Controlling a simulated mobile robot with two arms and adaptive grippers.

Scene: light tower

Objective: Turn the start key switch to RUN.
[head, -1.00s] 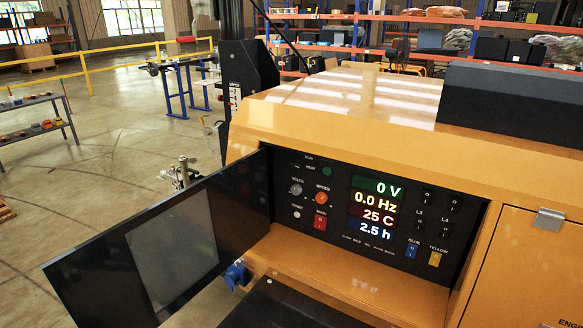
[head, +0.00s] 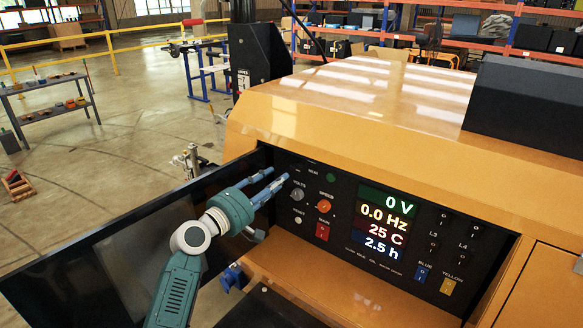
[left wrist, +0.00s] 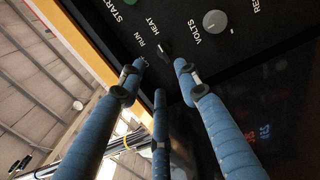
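The start key switch (left wrist: 165,49) shows in the left wrist view as a small dark key on the black panel, beside the RUN and HEAT labels. In the head view the fingers largely hide that spot. My left gripper (head: 279,182) is at the upper left of the control panel (head: 400,225), its blue fingers pointing at it. In the left wrist view the left gripper (left wrist: 163,72) has its fingers spread apart around the key, with nothing held between them. I cannot tell whether a fingertip touches the panel. My right gripper is not in view.
The open panel door (head: 95,260) stands left of the panel, close to my left arm. A grey VOLTS knob (head: 297,195), an orange knob (head: 323,206) and a red MAIN switch (head: 322,231) sit close by. The lit display (head: 385,222) reads 0 V.

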